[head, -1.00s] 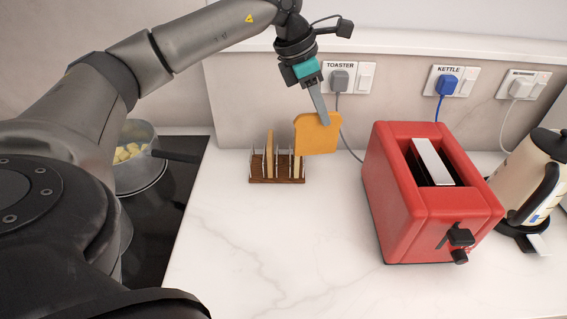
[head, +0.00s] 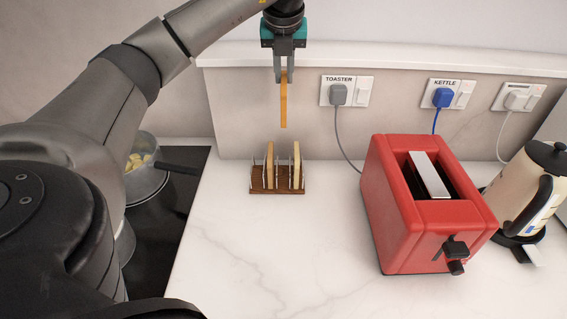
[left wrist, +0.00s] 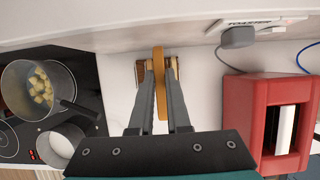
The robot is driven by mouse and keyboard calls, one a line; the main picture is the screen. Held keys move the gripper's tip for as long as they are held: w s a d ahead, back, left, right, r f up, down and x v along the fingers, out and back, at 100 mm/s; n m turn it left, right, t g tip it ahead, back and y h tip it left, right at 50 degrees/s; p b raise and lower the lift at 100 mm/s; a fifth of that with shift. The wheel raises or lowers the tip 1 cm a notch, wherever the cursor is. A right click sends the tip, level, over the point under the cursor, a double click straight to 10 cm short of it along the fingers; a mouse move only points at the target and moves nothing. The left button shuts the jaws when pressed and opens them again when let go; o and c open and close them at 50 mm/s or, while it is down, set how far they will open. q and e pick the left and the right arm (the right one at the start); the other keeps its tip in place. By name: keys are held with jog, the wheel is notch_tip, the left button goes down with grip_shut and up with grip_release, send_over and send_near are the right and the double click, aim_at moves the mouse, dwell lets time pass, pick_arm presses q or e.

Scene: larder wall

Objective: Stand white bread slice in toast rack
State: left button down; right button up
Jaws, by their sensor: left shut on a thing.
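My left gripper (head: 284,76) is shut on a bread slice (head: 284,106), which shows edge-on as a thin orange-brown strip. The slice hangs upright above the toast rack (head: 278,192), clear of it. The rack has a brown base and thin upright dividers, and two other slices stand in it: one left of the middle (head: 269,165) and one to the right (head: 296,165). In the left wrist view the held slice (left wrist: 160,88) lies between the two fingers (left wrist: 160,90) and hides the middle of the rack (left wrist: 141,73). My right gripper is not in view.
A red toaster (head: 393,214) stands right of the rack, with a cream kettle (head: 528,196) beyond it. A pan (head: 148,178) of yellow pieces sits on the black hob (head: 180,215) at left. The counter in front of the rack is clear.

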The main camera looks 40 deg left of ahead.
aim_at(283, 114)
pick_arm(q)
notch_tip(283, 114, down, 20)
jog(key=shift+r+b, duration=0.2)
jog(key=shift+b, duration=0.25)
jog(key=shift+f, duration=0.15)
jog(key=c, duration=1.2)
grip_release()
jog(key=shift+o, duration=0.2)
jog(key=v, duration=1.2)
jog(key=shift+a, duration=0.1)
jog(key=shift+w, duration=0.1)
